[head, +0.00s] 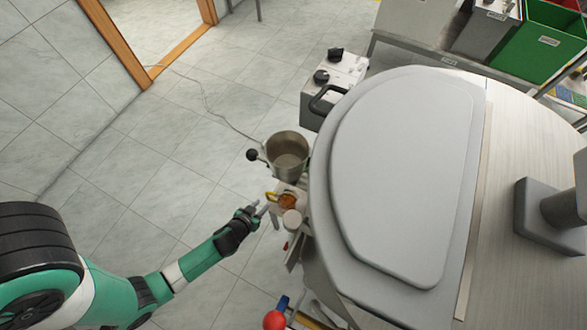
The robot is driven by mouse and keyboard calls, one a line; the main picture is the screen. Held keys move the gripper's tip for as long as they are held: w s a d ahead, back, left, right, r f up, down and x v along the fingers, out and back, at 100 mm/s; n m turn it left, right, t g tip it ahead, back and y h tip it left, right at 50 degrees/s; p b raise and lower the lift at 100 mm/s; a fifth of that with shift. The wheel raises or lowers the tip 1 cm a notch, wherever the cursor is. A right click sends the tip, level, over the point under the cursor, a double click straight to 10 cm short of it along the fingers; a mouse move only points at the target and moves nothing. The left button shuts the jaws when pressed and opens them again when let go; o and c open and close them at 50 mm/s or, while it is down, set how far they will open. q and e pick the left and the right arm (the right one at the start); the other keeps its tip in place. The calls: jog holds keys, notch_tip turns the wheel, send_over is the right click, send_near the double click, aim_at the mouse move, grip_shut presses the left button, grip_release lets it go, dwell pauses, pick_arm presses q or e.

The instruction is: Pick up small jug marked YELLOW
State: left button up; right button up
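A small vessel with orange contents (287,202) and a yellow part at its left side stands by the left edge of the big round machine. It may be the jug marked YELLOW, but no marking is readable. A small pale round vessel (291,219) stands just below it in the picture. My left gripper (262,210) is just left of the orange vessel, pointing towards it, and looks apart from it. The fingers are too small to tell if they are open. My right gripper is not in view.
A steel pot (287,150) with a black knob stands just above the small vessels. The round machine with a grey lid (405,170) fills the right. A red ball (274,320) is at the bottom.

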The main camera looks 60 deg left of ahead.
aim_at(268, 198)
pick_arm(q)
jog(key=b+x, duration=0.3)
jog(key=x, duration=0.3)
jog(key=shift+s+a+f, duration=0.1)
jog(key=shift+a, duration=0.05)
jog(key=shift+a+b+x, duration=0.2)
jog(key=shift+b+x, duration=1.45)
jog(key=shift+x, duration=1.05)
jog(key=shift+r, duration=0.2)
grip_shut()
